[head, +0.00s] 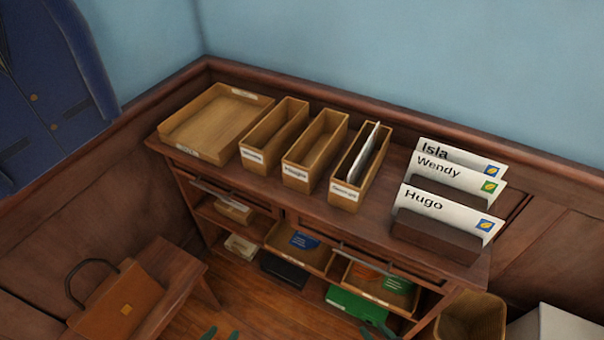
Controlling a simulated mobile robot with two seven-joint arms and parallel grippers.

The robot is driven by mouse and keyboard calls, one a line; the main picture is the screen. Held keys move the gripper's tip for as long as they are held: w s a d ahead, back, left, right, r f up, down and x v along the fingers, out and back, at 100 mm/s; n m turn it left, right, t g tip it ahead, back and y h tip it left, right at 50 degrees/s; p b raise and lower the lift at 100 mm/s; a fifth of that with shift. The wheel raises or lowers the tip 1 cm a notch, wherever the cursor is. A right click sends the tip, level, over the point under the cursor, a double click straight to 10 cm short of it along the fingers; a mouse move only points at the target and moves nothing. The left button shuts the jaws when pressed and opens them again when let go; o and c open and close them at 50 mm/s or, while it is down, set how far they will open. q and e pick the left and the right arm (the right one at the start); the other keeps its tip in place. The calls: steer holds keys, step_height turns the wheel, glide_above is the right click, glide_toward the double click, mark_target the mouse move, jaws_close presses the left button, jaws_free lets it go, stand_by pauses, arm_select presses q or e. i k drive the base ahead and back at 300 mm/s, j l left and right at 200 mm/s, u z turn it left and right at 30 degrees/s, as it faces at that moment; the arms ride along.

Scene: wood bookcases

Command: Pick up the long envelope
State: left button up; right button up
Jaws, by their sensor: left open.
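Three white envelopes with name print and a small stamp stand in dark wood holders at the right of the desk top: Isla (456,158), Wendy (455,175) and Hugo (447,210). Hugo is nearest. White envelopes (368,152) also stand on edge in the rightmost narrow box. I cannot tell which one is the long envelope. My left gripper (221,334) shows only its dark green fingertips at the bottom edge, apart and empty, well below the desk top. My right gripper (377,332) barely shows at the bottom edge, near a green box, and is unclear.
The wooden desk (345,215) holds a shallow tray (205,150) and three labelled narrow boxes, two of them empty. Pull handles and shelves with small boxes lie below. A bench with a brown bag (120,300) is at left. A bin (470,320) stands at lower right.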

mark_target(484, 225)
steer(key=k+l+u, duration=0.15)
steer(key=k+l, duration=0.2)
steer(key=l, duration=0.3)
steer(key=k+l+u, duration=0.1)
steer(key=k+l, duration=0.25)
steer(key=l, duration=0.25)
steer(key=k+l+u, duration=0.15)
steer(key=k+l, duration=0.25)
steer(key=l, duration=0.2)
steer(key=k+l+u, duration=0.1)
steer(key=k+l, duration=0.3)
steer(key=l, duration=0.15)
